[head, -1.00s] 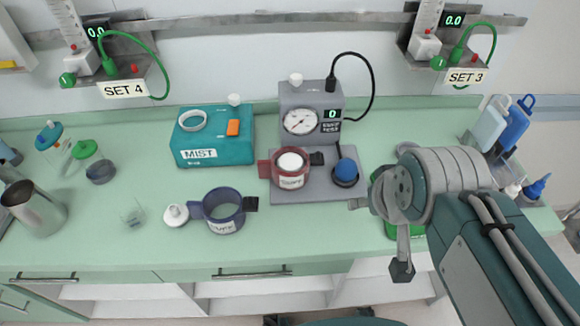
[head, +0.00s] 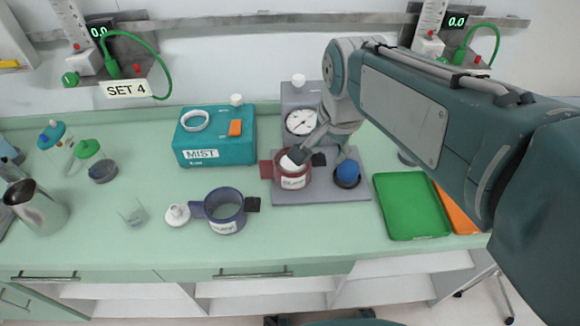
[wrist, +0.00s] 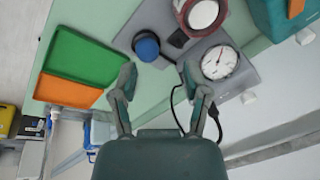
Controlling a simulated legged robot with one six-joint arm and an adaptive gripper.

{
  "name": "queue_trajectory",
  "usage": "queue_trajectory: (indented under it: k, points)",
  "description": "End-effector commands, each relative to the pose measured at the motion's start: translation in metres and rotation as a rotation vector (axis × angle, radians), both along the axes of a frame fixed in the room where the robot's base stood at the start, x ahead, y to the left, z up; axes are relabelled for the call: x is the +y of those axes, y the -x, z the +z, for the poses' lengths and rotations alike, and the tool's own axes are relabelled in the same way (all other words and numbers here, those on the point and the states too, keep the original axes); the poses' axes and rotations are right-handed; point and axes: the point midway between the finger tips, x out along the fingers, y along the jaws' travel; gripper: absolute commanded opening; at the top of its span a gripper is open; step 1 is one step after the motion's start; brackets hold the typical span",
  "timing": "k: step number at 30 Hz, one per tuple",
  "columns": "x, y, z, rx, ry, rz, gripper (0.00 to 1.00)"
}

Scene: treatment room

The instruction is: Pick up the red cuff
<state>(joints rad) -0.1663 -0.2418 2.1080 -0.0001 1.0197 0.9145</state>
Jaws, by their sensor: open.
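The red cuff (head: 291,182) is a dark red ring with a white label and a white round piece inside. It stands on the grey base plate (head: 310,195) of the gauge unit. My gripper (head: 320,152) is open and empty, above the plate; one finger overlaps the cuff's top in the head view, and I cannot tell if it touches. In the wrist view the cuff (wrist: 203,31) is at the top edge, partly cut off. My gripper (wrist: 156,72) shows spread fingers there, with the cuff beyond and to the right of them.
A blue bulb (head: 347,172) is close right of the cuff. The gauge unit (head: 296,98) stands behind, partly hidden by my arm. A purple cuff (head: 224,208) is to the left, below the teal MIST box (head: 214,152). A green tray (head: 410,207) lies right.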

Motion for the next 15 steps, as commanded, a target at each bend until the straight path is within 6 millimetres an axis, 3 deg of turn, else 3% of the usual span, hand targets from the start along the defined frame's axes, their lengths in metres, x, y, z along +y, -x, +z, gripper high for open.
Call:
queue_trajectory:
  k: [15]
  points:
    - [0.071,-0.084,-0.045,0.191,-0.07,-0.544,0.6]
